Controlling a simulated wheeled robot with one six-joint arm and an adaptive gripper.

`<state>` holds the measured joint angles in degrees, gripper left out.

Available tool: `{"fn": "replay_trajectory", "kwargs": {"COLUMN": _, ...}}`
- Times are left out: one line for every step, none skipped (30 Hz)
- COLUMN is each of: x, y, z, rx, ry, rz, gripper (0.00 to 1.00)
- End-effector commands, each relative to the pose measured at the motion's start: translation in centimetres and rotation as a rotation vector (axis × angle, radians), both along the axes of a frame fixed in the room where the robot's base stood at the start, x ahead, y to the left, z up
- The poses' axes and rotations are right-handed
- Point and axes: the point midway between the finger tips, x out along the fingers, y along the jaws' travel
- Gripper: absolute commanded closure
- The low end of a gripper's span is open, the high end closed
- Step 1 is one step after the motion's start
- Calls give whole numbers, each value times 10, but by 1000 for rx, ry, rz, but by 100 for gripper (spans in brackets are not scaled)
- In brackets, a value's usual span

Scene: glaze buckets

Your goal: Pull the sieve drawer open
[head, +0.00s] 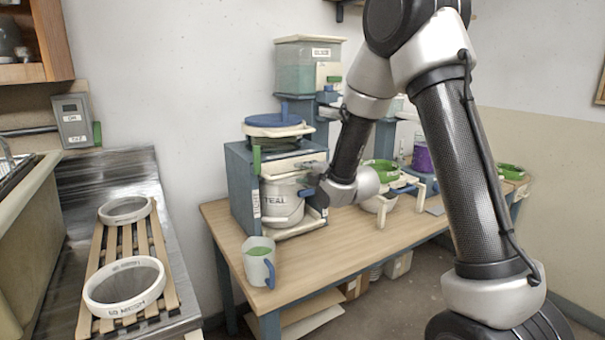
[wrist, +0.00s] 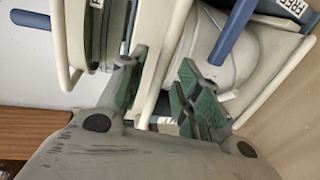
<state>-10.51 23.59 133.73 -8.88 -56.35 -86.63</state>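The sieve drawer (head: 290,163) is a cream-fronted slide in the blue stand (head: 240,185), above the white bucket labelled TEAL (head: 282,203). My gripper (head: 312,182) is at the right side of the drawer front, and my wrist partly covers that area. In the wrist view my gripper (wrist: 162,88) has its two green-padded fingers apart. A cream bar of the drawer front (wrist: 166,48) runs between them. I cannot tell whether either finger touches it. The bucket (wrist: 228,55) shows beyond the right finger.
A blue-lidded sieve (head: 275,121) sits atop the stand. A mug (head: 259,262) with green contents stands at the table's (head: 325,250) front left corner. Another cream frame with green-rimmed items (head: 383,172) stands close right of my wrist. Two sieve rings lie on a slatted rack (head: 165,235) at left.

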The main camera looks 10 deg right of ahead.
Motion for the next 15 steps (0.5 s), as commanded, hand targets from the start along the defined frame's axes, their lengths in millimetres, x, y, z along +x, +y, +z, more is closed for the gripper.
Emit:
{"fn": "replay_trajectory", "kwargs": {"x": 7, "y": 2, "z": -1, "rx": 0, "ry": -1, "rz": 0, "gripper": 67}}
{"fn": "replay_trajectory", "kwargs": {"x": 10, "y": 3, "z": -2, "rx": 1, "ry": 0, "rz": 0, "gripper": 67}}
{"fn": "replay_trajectory", "kwargs": {"x": 14, "y": 4, "z": -3, "rx": 1, "ry": 0, "rz": 0, "gripper": 67}}
{"fn": "replay_trajectory", "kwargs": {"x": 16, "y": 5, "z": -4, "rx": 1, "ry": 1, "rz": 0, "gripper": 67}}
{"fn": "replay_trajectory", "kwargs": {"x": 17, "y": 6, "z": -4, "rx": 1, "ry": 1, "rz": 0, "gripper": 67}}
{"fn": "replay_trajectory", "kwargs": {"x": 19, "y": 6, "z": -4, "rx": 1, "ry": 1, "rz": 0, "gripper": 67}}
{"fn": "replay_trajectory", "kwargs": {"x": 20, "y": 7, "z": -4, "rx": 2, "ry": 2, "rz": 0, "gripper": 67}}
{"fn": "replay_trajectory", "kwargs": {"x": 20, "y": 7, "z": -4, "rx": 2, "ry": 2, "rz": 0, "gripper": 67}}
{"fn": "replay_trajectory", "kwargs": {"x": 21, "y": 7, "z": -4, "rx": 2, "ry": 2, "rz": 0, "gripper": 67}}
{"fn": "replay_trajectory", "kwargs": {"x": 21, "y": 7, "z": -4, "rx": 1, "ry": 1, "rz": -1, "gripper": 67}}
{"fn": "replay_trajectory", "kwargs": {"x": 21, "y": 7, "z": -4, "rx": 2, "ry": 2, "rz": 0, "gripper": 67}}
{"fn": "replay_trajectory", "kwargs": {"x": 21, "y": 7, "z": -4, "rx": 2, "ry": 2, "rz": 0, "gripper": 67}}
{"fn": "replay_trajectory", "kwargs": {"x": 21, "y": 7, "z": -4, "rx": 2, "ry": 2, "rz": 0, "gripper": 67}}
{"fn": "replay_trajectory", "kwargs": {"x": 21, "y": 7, "z": -4, "rx": 2, "ry": 2, "rz": 0, "gripper": 67}}
{"fn": "replay_trajectory", "kwargs": {"x": 21, "y": 7, "z": -4, "rx": 2, "ry": 2, "rz": 0, "gripper": 72}}
